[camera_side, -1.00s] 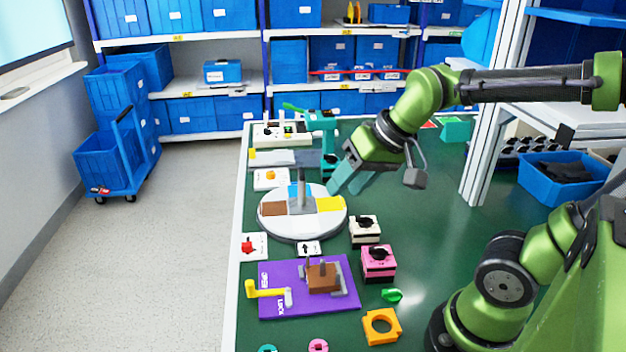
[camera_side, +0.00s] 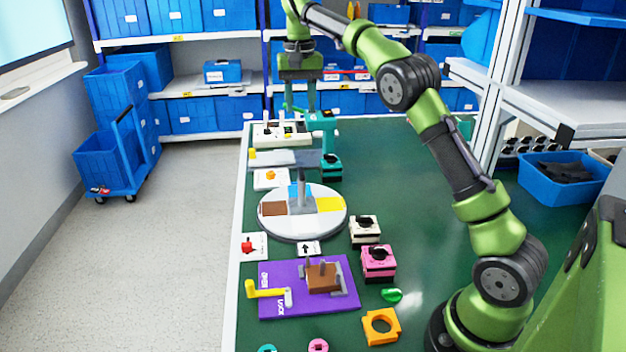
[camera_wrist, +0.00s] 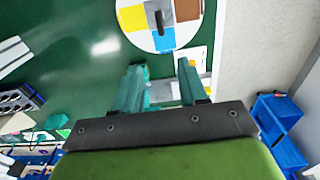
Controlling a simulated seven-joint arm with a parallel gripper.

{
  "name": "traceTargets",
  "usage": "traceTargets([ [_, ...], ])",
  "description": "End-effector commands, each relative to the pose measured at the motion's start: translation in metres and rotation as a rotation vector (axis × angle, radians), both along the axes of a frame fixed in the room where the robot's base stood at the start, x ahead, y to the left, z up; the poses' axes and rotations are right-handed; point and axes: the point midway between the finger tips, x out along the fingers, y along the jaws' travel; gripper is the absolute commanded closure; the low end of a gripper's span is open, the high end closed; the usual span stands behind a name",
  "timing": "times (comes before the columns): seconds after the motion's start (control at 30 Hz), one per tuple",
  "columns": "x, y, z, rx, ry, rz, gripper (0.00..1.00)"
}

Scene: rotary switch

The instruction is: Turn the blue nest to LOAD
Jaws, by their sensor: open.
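The round white turntable (camera_side: 277,229) stands on the green table with a grey upright post (camera_side: 301,185) at its middle. Its blue nest (camera_side: 293,190) is at the back, the brown nest (camera_side: 273,208) at the left and the yellow nest (camera_side: 330,204) at the right. In the wrist view the blue nest (camera_wrist: 164,41) lies on the side nearest my fingers. My gripper (camera_side: 300,104) is open and empty, high above the far end of the table, apart from the turntable. Its teal fingers (camera_wrist: 160,67) show spread in the wrist view.
A white card with a black arrow (camera_side: 308,248) lies in front of the turntable. A teal press-like stand (camera_side: 331,145) rises behind it. White (camera_side: 365,231) and pink (camera_side: 378,263) blocks stand right of it, and a purple board (camera_side: 290,306) lies nearer.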

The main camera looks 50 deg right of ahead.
Motion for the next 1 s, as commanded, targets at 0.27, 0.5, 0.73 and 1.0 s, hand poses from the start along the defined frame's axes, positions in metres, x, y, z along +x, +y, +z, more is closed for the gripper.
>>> traceTargets([
  [0.27,-0.004,0.006,-0.017,0.028,0.025,0.000,0.57],
  [0.5,-0.005,0.007,-0.063,0.030,0.025,0.000,0.57],
  [0.73,-0.005,0.006,-0.114,0.030,0.024,-0.001,0.57],
  [1.0,-0.004,0.006,-0.158,0.029,0.022,-0.002,0.57],
])
